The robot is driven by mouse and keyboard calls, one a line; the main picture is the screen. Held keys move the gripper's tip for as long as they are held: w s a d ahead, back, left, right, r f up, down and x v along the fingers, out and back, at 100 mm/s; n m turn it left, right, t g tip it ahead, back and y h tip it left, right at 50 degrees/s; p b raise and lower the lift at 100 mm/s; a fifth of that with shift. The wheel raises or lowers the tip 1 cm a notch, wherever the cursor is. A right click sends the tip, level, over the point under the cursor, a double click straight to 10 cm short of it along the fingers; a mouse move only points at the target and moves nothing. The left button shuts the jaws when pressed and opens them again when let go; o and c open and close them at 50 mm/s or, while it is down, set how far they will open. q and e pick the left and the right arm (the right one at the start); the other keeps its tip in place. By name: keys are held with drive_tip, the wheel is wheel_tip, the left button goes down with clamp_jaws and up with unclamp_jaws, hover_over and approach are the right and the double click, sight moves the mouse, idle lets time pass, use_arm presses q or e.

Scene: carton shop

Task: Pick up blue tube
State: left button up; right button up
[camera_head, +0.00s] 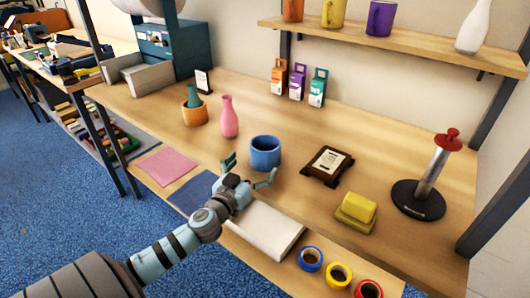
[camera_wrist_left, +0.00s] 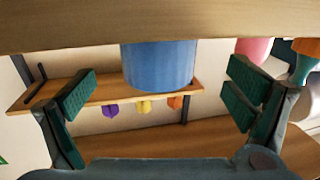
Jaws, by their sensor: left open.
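A blue round open-topped vessel (camera_head: 265,152), the only upright blue cylinder in view, stands on the wooden table. I cannot tell if it is the tube named. My left gripper (camera_head: 248,170) is open and empty just in front of it, with its fingers spread towards the vessel. In the left wrist view, which is upside down, the blue vessel (camera_wrist_left: 159,65) shows between the two green-padded fingers (camera_wrist_left: 162,95), apart from both. My right gripper is not in view.
A pink vase (camera_head: 229,117) and an orange pot (camera_head: 194,112) stand left of the vessel. A dark plaque (camera_head: 327,164), a yellow block (camera_head: 358,208) and a roll stand (camera_head: 418,202) are to the right. Tape rolls (camera_head: 311,259) lie at the front. A shelf (camera_head: 400,43) hangs behind.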

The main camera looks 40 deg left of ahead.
sight(258, 158)
use_arm(q)
drive_tip(key=x, duration=0.1)
drive_tip(key=p+x, duration=0.1)
drive_tip(key=x, duration=0.3)
drive_tip(key=shift+w+d+r+p, duration=0.1)
drive_tip(key=shift+w+r+p, duration=0.05)
drive_tip(key=shift+r+p, duration=0.25)
drive_tip(key=shift+w+f, duration=0.1)
drive_tip(key=shift+f, duration=0.05)
drive_tip(key=c, duration=0.8)
drive_tip(key=shift+c, duration=0.2)
